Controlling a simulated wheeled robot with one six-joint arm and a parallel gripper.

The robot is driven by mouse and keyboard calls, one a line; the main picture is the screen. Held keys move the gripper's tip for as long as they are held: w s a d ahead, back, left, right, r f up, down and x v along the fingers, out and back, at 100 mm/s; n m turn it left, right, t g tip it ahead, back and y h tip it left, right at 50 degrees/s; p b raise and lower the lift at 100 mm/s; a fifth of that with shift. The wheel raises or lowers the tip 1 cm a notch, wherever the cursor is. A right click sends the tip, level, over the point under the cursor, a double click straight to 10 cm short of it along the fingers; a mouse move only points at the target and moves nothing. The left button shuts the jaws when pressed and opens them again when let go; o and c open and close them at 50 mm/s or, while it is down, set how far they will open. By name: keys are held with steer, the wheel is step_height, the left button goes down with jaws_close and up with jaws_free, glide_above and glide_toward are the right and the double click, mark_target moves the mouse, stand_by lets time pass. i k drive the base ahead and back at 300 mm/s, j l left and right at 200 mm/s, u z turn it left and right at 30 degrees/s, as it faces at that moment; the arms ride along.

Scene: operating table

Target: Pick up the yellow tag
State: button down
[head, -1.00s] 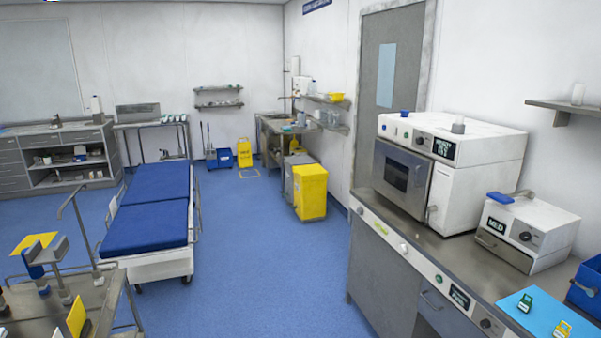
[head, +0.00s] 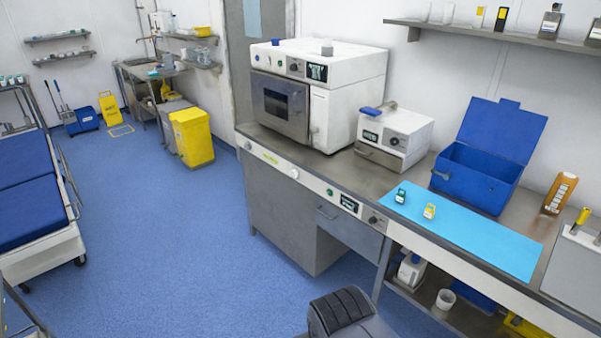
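The yellow tag (head: 429,211) stands on a light blue mat (head: 490,238) on the counter at the right of the head view. A green tag (head: 401,196) stands just to its left on the same mat. A dark ribbed part (head: 343,311) at the bottom middle looks like part of my own arm. My gripper's fingers do not show, so I cannot see whether they hold anything.
An open blue box (head: 478,176) stands behind the mat. A small white device (head: 394,138) and a larger white oven-like machine (head: 345,85) stand to the left. An orange item (head: 560,192) stands right of the box. Floor in front is clear.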

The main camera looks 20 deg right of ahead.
mark_target(429, 213)
steer(key=z, duration=1.4)
